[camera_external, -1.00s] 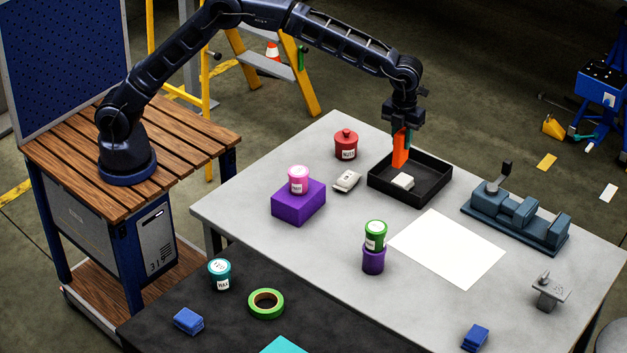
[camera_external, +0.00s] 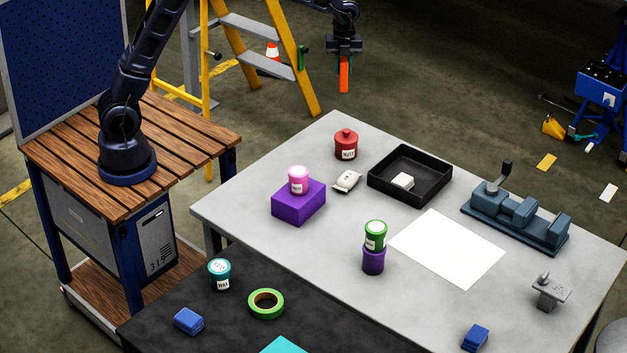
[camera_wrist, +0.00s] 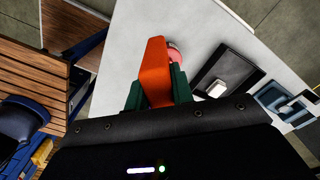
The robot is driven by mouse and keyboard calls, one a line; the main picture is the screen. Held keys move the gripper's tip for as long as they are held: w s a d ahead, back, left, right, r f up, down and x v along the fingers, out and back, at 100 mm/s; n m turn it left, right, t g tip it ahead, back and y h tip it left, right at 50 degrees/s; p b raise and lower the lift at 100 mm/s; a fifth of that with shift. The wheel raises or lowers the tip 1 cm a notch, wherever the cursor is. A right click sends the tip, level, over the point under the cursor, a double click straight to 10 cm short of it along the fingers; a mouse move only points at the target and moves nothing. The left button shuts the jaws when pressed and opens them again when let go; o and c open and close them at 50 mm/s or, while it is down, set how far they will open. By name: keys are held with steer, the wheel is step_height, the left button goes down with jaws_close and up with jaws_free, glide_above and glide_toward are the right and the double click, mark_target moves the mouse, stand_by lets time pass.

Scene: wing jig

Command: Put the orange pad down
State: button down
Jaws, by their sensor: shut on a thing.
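My gripper (camera_external: 344,58) is shut on the orange pad (camera_external: 344,75), which hangs upright below it. In the external view both are high, near the top, above and behind the table's far corner, clear of every surface. In the wrist view the orange pad (camera_wrist: 155,75) stands between the green fingers (camera_wrist: 155,92) and hides part of the table. The black tray (camera_external: 380,187) sits on the grey table (camera_external: 340,215) with a small white block (camera_external: 402,181) inside. The tray also shows in the wrist view (camera_wrist: 206,80).
A red jar (camera_external: 346,145) and a white-grey item (camera_external: 347,181) stand left of the tray. A purple box (camera_external: 298,204) bears a pink jar (camera_external: 298,178). A white sheet (camera_external: 447,248) lies flat with bare room on it. A blue-grey vise (camera_external: 515,217) is at the right.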

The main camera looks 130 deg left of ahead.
steer(key=shift+n, duration=0.4)
steer(key=s+f, duration=0.1)
steer(key=f, duration=0.5)
steer(key=s+f, duration=0.1)
steer(key=f, duration=0.6)
steer(key=s+f, duration=0.2)
steer(key=f, duration=0.5)
steer(key=shift+a, duration=0.3)
steer(key=shift+f, duration=0.15)
steer(key=c, duration=1.2)
jaws_free()
step_height(320, 180, up, 12)
